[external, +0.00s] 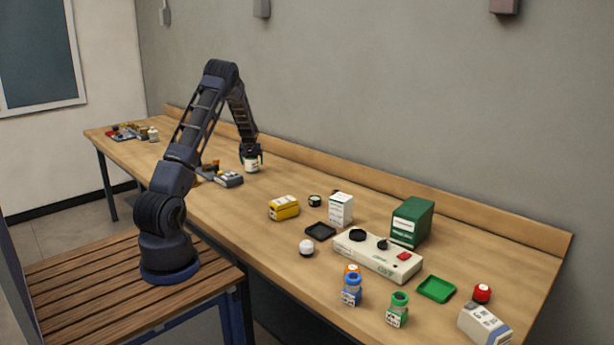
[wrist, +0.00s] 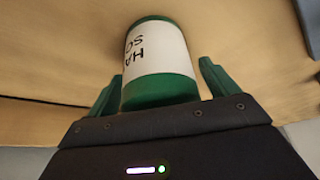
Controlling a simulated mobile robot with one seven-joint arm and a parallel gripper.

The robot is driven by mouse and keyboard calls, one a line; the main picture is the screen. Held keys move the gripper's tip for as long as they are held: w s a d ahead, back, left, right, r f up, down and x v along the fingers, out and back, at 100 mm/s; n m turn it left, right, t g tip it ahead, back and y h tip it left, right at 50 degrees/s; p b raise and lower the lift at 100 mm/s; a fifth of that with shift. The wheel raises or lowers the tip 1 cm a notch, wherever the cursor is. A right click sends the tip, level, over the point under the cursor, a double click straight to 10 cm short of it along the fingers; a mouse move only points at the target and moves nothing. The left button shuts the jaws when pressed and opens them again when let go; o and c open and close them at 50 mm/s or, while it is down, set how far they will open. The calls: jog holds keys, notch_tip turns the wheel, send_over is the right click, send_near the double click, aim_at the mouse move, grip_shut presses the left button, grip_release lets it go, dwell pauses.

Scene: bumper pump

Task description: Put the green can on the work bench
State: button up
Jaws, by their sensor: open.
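The green can (external: 251,165) has a wide white label and stands on the work bench (external: 185,135), toward its far left part. In the wrist view the can (wrist: 160,62) shows its green ends and label with dark lettering. My gripper (external: 251,154) is right at the can, pointing down. Its dark green fingers (wrist: 160,75) are open, one on each side of the can. A small gap shows on the right side. The left finger is very close to the can, and I cannot tell if it touches.
A grey device (external: 228,179) lies just left of the can. A yellow box (external: 284,208), a white carton (external: 341,208), a white pump unit (external: 378,257) and a green box (external: 412,221) stand further right. Small items (external: 130,131) cluster at the far left end. Bare bench lies between the can and yellow box.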

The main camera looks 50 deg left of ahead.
jog(key=v, duration=1.2)
jog(key=s+d+r+m+h, duration=0.1)
jog(key=s+d+r, duration=0.45)
jog(key=d, duration=0.35)
jog(key=s+d+r+m+t+h, duration=0.1)
jog(key=s+d+r+m, duration=0.1)
jog(key=s+d+r, duration=0.6)
jog(key=s+d+r+m+h, duration=0.1)
jog(key=s+d+r, duration=0.1)
jog(key=d+r, duration=0.65)
jog(key=s+d+f+m, duration=0.1)
jog(key=s+d+m, duration=0.1)
jog(key=s+d, duration=0.7)
jog(key=s+d+f+m, duration=0.2)
jog(key=s+d, duration=0.8)
jog(key=s, duration=0.8)
jog(key=shift+s+m, duration=0.35)
jog(key=shift+m, duration=0.15)
